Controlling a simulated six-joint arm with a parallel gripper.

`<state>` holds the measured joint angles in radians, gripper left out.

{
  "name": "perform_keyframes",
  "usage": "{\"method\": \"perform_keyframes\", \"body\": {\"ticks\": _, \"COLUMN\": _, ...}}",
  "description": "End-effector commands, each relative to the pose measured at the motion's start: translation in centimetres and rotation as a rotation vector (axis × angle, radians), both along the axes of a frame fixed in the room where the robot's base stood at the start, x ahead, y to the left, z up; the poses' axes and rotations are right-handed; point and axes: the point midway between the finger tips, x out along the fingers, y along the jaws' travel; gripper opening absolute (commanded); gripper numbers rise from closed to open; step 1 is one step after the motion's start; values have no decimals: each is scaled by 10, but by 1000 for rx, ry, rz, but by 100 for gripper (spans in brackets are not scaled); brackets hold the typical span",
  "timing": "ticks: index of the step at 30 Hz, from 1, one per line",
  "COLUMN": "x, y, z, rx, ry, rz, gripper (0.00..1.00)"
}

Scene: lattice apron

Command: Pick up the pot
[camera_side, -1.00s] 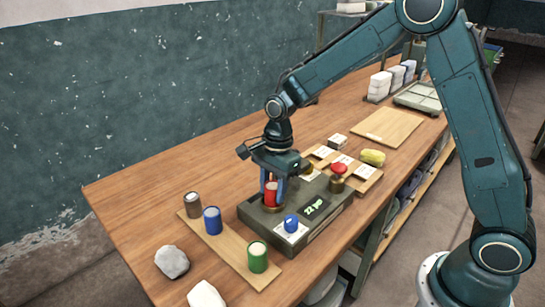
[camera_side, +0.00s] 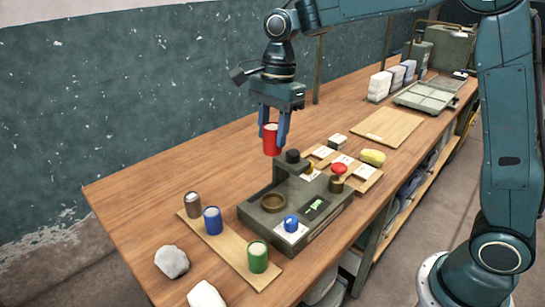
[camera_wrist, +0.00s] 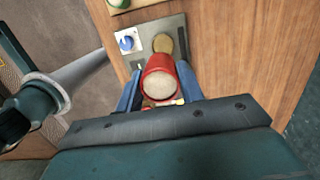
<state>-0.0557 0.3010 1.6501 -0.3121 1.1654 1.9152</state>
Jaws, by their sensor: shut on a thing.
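The red pot (camera_side: 270,139) is held upright in the air above the grey device on the bench. My gripper (camera_side: 273,136) points down and its blue fingers are shut on the sides of the pot. In the wrist view the pot (camera_wrist: 162,84) sits between the two fingers, and its round pale top faces the camera.
A wooden board (camera_side: 228,245) left of the device holds a grey-brown pot (camera_side: 193,204), a blue pot (camera_side: 213,221) and a green pot (camera_side: 258,257). A grey stone (camera_side: 172,261) lies near the front.

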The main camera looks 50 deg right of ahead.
Motion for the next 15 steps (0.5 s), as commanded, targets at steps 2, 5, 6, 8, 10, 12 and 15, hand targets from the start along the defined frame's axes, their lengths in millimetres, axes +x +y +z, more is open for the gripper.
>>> {"method": "perform_keyframes", "body": {"ticks": 2, "x": 0, "y": 0, "z": 15, "rx": -1, "ry": -4, "rz": 1, "gripper": 15}}
{"method": "perform_keyframes", "body": {"ticks": 5, "x": 0, "y": 0, "z": 27, "rx": 1, "ry": -1, "rz": 1, "gripper": 15}}
{"method": "perform_keyframes", "body": {"ticks": 6, "x": 1, "y": 0, "z": 31, "rx": 1, "ry": -2, "rz": 0, "gripper": 15}}
{"method": "perform_keyframes", "body": {"ticks": 8, "x": 0, "y": 0, "z": 36, "rx": 0, "ry": 0, "rz": 0, "gripper": 15}}
{"method": "perform_keyframes", "body": {"ticks": 10, "x": 0, "y": 0, "z": 40, "rx": 0, "ry": -1, "rz": 0, "gripper": 15}}
{"method": "perform_keyframes", "body": {"ticks": 12, "x": 0, "y": 0, "z": 43, "rx": 0, "ry": -1, "rz": 0, "gripper": 15}}
{"method": "perform_keyframes", "body": {"ticks": 15, "x": 0, "y": 0, "z": 44, "rx": -1, "ry": 1, "rz": -1, "gripper": 15}}
